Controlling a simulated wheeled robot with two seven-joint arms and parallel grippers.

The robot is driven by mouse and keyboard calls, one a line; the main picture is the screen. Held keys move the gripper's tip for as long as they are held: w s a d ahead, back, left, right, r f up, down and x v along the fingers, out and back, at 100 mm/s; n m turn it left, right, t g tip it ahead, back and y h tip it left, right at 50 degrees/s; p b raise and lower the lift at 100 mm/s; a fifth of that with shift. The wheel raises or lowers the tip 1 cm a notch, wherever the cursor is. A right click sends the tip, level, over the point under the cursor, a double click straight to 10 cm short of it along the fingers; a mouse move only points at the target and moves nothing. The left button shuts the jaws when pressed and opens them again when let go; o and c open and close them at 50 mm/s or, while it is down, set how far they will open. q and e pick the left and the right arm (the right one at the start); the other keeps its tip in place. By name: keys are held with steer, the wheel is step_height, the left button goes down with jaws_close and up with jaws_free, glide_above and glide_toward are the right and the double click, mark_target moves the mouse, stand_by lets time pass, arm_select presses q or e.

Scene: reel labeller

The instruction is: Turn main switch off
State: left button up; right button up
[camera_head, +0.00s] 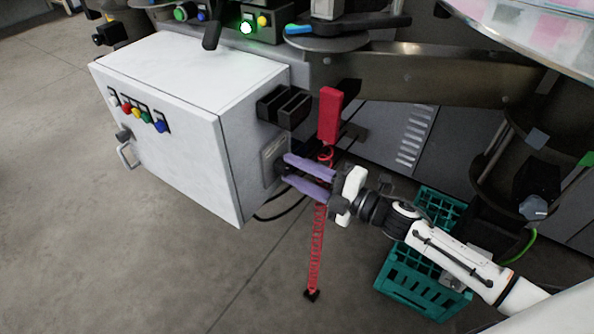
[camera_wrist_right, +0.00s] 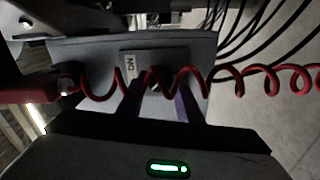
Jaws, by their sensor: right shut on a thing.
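A white control cabinet (camera_head: 175,110) stands left of centre in the head view. The main switch (camera_head: 277,168) is on a grey plate on the cabinet's right side, mostly hidden by the fingers. In the wrist view the switch plate (camera_wrist_right: 130,66) shows a marking that looks like ON, turned on its side. My right gripper (camera_head: 285,169) has purple fingers reaching in from the right, with their tips at the plate. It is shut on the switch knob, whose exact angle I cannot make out. My left gripper is not in view.
A red coiled cable (camera_head: 316,250) hangs close by the right fingers from a red handle (camera_head: 330,115), crossing the wrist view. A black bracket (camera_head: 284,104) sits above the switch. A green crate (camera_head: 410,280) is on the floor below my right arm. Floor at left is clear.

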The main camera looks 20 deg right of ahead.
steer(key=o, duration=1)
steer(key=shift+o, duration=0.2)
steer(key=v, duration=1)
steer(key=shift+s+d, duration=0.1)
